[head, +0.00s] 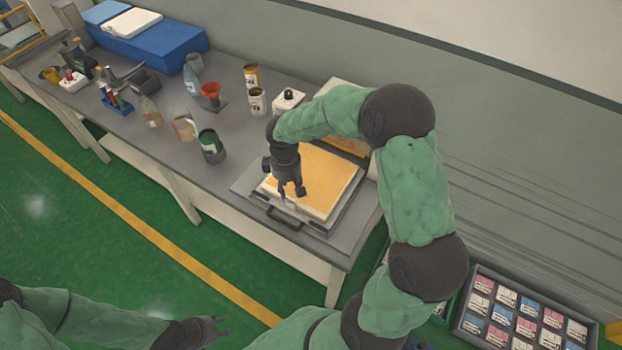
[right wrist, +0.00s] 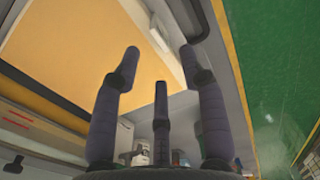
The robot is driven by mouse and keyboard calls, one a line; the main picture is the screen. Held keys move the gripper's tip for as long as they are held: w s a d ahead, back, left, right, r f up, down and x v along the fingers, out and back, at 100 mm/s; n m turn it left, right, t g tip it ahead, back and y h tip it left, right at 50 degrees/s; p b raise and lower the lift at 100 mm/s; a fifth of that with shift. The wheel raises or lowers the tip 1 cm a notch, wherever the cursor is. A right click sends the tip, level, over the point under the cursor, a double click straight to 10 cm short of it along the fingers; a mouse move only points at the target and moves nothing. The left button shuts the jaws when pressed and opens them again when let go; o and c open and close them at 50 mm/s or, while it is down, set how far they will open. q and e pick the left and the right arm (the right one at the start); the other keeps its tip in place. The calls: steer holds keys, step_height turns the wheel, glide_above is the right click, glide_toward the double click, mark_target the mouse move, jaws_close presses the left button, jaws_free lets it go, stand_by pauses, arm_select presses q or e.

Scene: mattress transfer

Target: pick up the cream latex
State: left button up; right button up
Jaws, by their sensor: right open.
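A slab with an orange-yellow top and cream sides (head: 325,178) lies in a grey tray (head: 341,222) at the right end of the workbench; I take the cream layer to be the latex. My right gripper (head: 291,191) points down over the slab's front left part, fingers apart and empty. In the right wrist view the open fingers (right wrist: 155,65) frame the slab's orange face (right wrist: 80,50), with a pale strip (right wrist: 166,35) near its edge. Whether the fingers touch the slab cannot be told. My left gripper (head: 222,326) is low over the floor, open and empty, away from the bench.
The grey bench (head: 222,105) holds cans, bottles, a dark green mug (head: 212,146), a red funnel (head: 210,92) and a blue block (head: 150,45) left of the tray. The tray's dark handle (head: 284,221) faces front. A crate of boxes (head: 520,315) stands on the floor at right.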

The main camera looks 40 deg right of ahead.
steer(key=shift+s+d+f+b, duration=0.1)
steer(key=shift+f+b, duration=0.1)
steer(key=shift+f, duration=1.45)
steer(key=shift+s+d+f+b, duration=0.1)
steer(key=shift+f+b, duration=0.1)
steer(key=shift+f, duration=1.45)
steer(key=shift+c, duration=0.2)
jaws_close()
